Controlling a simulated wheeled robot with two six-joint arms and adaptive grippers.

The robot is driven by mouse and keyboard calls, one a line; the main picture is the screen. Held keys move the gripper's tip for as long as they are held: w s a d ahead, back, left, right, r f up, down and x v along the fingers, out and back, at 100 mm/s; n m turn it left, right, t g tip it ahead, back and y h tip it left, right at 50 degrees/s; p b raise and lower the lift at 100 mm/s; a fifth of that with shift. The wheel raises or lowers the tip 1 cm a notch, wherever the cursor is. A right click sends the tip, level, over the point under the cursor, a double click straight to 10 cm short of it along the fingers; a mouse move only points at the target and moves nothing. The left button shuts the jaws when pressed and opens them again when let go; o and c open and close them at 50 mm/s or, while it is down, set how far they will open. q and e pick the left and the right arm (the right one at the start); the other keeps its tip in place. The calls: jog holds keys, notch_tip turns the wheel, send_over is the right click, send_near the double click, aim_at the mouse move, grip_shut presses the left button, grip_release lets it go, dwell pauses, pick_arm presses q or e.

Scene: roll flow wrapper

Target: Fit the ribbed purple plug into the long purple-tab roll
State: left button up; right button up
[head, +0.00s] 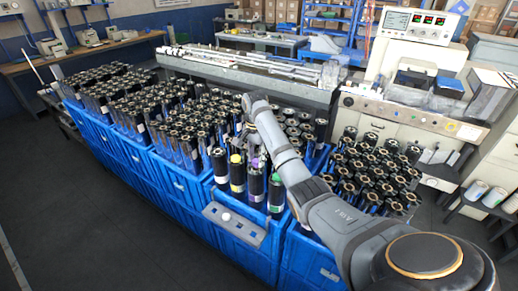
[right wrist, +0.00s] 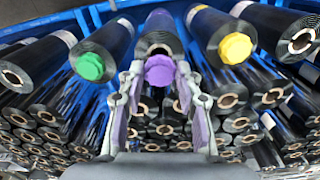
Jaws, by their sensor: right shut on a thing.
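The ribbed purple plug (right wrist: 160,70) sits between the fingertips of my right gripper (right wrist: 160,78) in the right wrist view, and the gripper is shut on it. Just behind the plug is the end of the long purple-tab roll (right wrist: 158,42), a black roll with a purple band. The plug overlaps the roll's lower edge in this view; I cannot tell whether they touch. In the head view this roll (head: 256,186) stands upright in the front row, below my right gripper (head: 254,155), which is partly hidden by its arm. My left gripper is not in view.
A roll with a green plug (right wrist: 90,66) and one with a yellow plug (right wrist: 235,48) flank the purple-tab roll closely. Blue crates (head: 180,198) hold many upright black rolls. A grey ledge with a white knob (head: 226,216) is on the front crate. The floor at left is clear.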

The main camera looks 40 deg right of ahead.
jog(key=shift+w+f, duration=0.1)
jog(key=shift+f, duration=0.35)
jog(key=shift+a+f, duration=0.1)
jog(key=shift+c, duration=0.5)
jog(key=shift+s+a, duration=0.2)
jog(key=shift+s, duration=0.1)
jog(key=shift+s+a, duration=0.1)
jog(key=shift+c, duration=0.4)
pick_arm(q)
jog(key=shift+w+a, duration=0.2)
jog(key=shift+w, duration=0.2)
